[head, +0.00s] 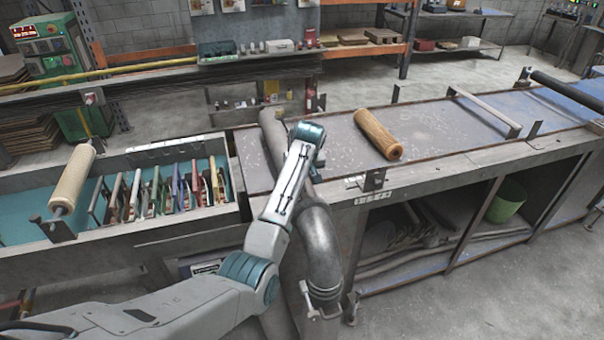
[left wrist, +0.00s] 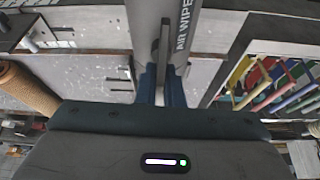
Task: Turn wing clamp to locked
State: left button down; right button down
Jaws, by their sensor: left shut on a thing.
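My left gripper (left wrist: 161,85) shows in the left wrist view, with its blue fingers shut on a narrow dark upright piece (left wrist: 165,40). It looks like the wing of the clamp, against a grey tube lettered AIR WIPE (left wrist: 183,30). In the head view, my left arm reaches in from the lower left to the grey tube (head: 322,235) and hides the fingers and the held piece. The tube bends downward at the bench's front, where a metal T-shaped handle (head: 312,313) sits below its banded end. My right gripper is not in view.
A brown roll (head: 378,134) lies on the bench top (head: 440,125) to the right. A pale roller (head: 72,178) and a bin of several coloured-handled tools (head: 170,190) are at the left. Metal brackets (head: 372,181) stand along the front edge. Much of the right bench is clear.

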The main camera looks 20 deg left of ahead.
pick_arm(q)
jog(key=shift+n, duration=0.4)
jog(key=c, duration=1.6)
grip_release()
jog(key=shift+o, duration=0.2)
jog(key=shift+d+r, duration=0.1)
jog(key=shift+r, duration=0.05)
